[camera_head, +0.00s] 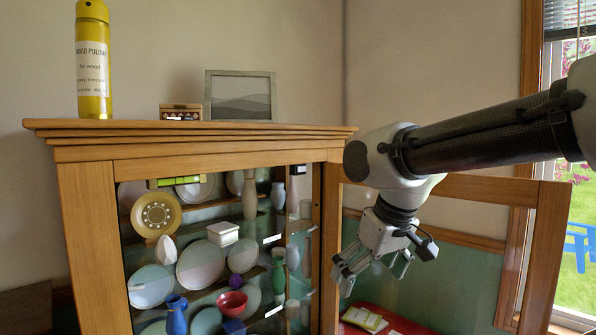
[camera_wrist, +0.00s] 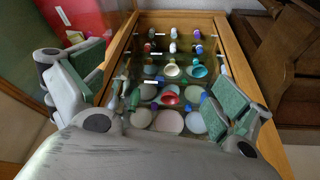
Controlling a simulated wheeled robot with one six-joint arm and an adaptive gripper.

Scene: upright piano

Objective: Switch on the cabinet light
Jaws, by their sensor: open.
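The wooden display cabinet (camera_head: 88,230) fills the left and middle of the head view, its shelves holding plates, vases and bowls. It also shows in the wrist view (camera_wrist: 235,55), between my fingers and beyond them. I cannot make out a light switch or a lamp in either view. A small yellow-green thing (camera_head: 178,182) is at the top inside, too unclear to name. A wooden-framed door (camera_head: 475,188) appears to stand open at the cabinet's right side. My gripper (camera_head: 376,270) is open and empty, pointing down in front of that door; its green-padded fingers (camera_wrist: 158,92) are wide apart.
On the cabinet top stand a yellow wood-polish can (camera_head: 92,70), a small patterned box (camera_head: 181,112) and a framed picture (camera_head: 240,96). A red surface with a book (camera_head: 363,319) lies below my gripper. A window (camera_head: 570,60) is at the right.

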